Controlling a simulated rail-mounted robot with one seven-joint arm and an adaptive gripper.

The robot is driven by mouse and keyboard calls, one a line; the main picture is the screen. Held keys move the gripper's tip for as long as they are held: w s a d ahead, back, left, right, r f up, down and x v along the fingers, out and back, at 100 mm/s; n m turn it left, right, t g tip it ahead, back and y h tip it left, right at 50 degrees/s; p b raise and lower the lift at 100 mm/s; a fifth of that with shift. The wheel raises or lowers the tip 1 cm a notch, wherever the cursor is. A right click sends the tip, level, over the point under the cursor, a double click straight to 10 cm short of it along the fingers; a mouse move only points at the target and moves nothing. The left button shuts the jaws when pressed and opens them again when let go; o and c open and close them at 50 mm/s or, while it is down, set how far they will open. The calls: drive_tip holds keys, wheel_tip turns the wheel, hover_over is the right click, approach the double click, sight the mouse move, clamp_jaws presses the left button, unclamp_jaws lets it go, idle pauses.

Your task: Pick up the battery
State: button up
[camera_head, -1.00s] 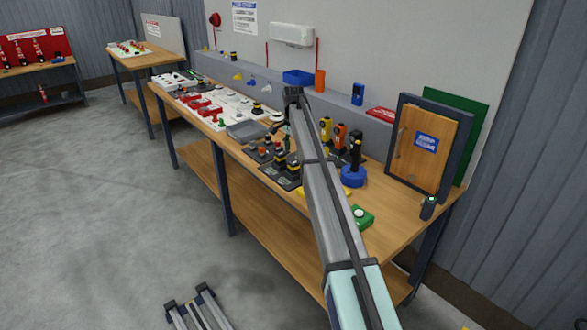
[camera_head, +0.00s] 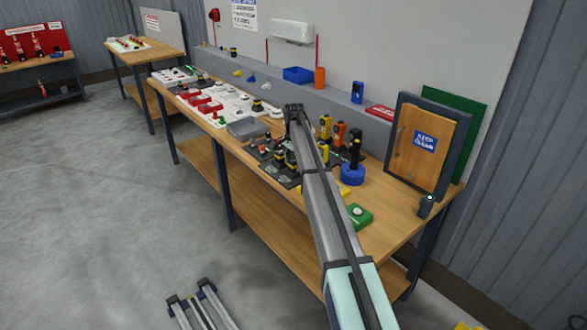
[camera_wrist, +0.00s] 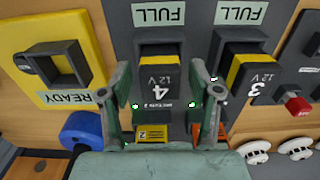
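In the wrist view a black and yellow battery marked 4 and 12 V (camera_wrist: 162,82) stands in a dark slot under a FULL label. A second battery marked 3 (camera_wrist: 258,80) sits in a like slot to the right. My gripper (camera_wrist: 162,105) is open, one finger on each side of battery 4, with visible gaps to it. I cannot tell how far the fingertips are above its base. In the head view black and yellow batteries (camera_head: 280,160) show on the dark dock beside my arm; my fingers are not clear there.
A yellow READY plate with an empty black socket (camera_wrist: 58,65) lies left of battery 4. A red button (camera_wrist: 298,104) is right of battery 3. In the head view a green box with a white button (camera_head: 358,214) and a blue round base (camera_head: 352,176) stand right of my arm.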

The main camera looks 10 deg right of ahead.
clamp_jaws()
drive_tip(key=shift+r, duration=0.15)
